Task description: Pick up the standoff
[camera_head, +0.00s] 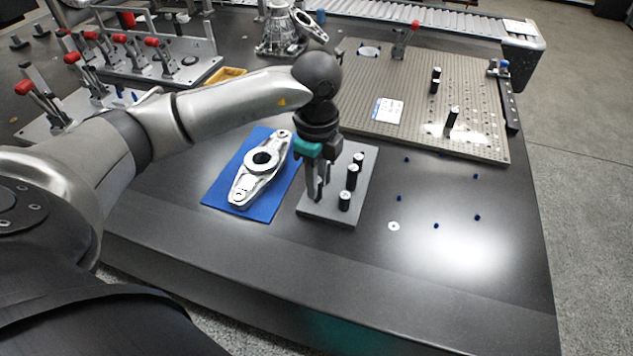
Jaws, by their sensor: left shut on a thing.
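My left gripper (318,192) points down over the left side of a small grey plate (325,214). It is shut on a standoff, which is mostly hidden between the fingers. I cannot tell whether that standoff still touches the plate. Several other black standoffs with pale tops stand upright in a row on the plate, just right of the fingers: a far one (358,160), a middle one (352,177) and a near one (344,201). My right gripper is not in view.
A silver bracket (262,170) lies on a blue mat (219,193) left of the plate. A perforated fixture plate (410,132) with black posts lies behind right. Red-handled clamps (120,42) stand back left. The table's front right is mostly clear, with small blue dots and a white washer-like disc (394,226).

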